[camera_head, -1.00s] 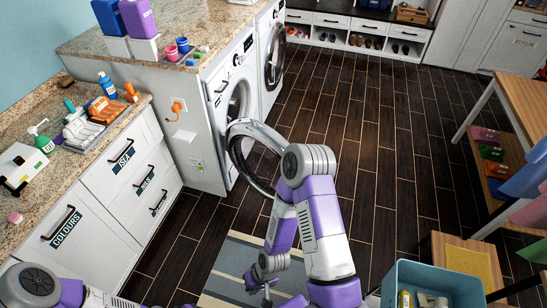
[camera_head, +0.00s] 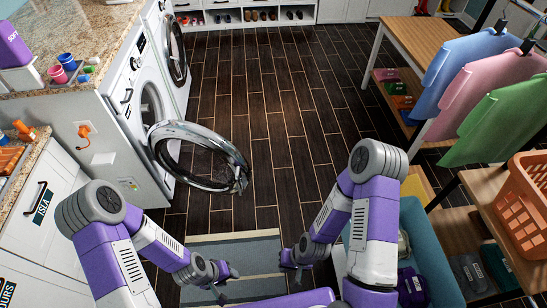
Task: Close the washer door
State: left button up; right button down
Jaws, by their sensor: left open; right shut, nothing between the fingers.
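The white washer (camera_head: 122,99) stands at the left in the head view. Its round door (camera_head: 228,150), a chrome ring with dark glass, stands wide open and sticks out over the floor to the right of the drum opening. My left gripper (camera_head: 229,282) is open, low in the picture, below the door and apart from it. My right gripper (camera_head: 290,264) is shut and empty, to the right of the left one and also clear of the door. Neither gripper touches the washer.
A second machine (camera_head: 164,42) stands behind the washer. A teal bin (camera_head: 424,240) is close at right, beside my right arm. An orange basket (camera_head: 522,215) and hanging clothes (camera_head: 468,60) are further right. The dark floor (camera_head: 290,110) beyond the door is clear; a striped rug (camera_head: 235,250) lies below.

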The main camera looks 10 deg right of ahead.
aim_at(162, 132)
jog(key=z, duration=0.4)
jog(key=i, duration=0.8)
jog(key=u, duration=1.35)
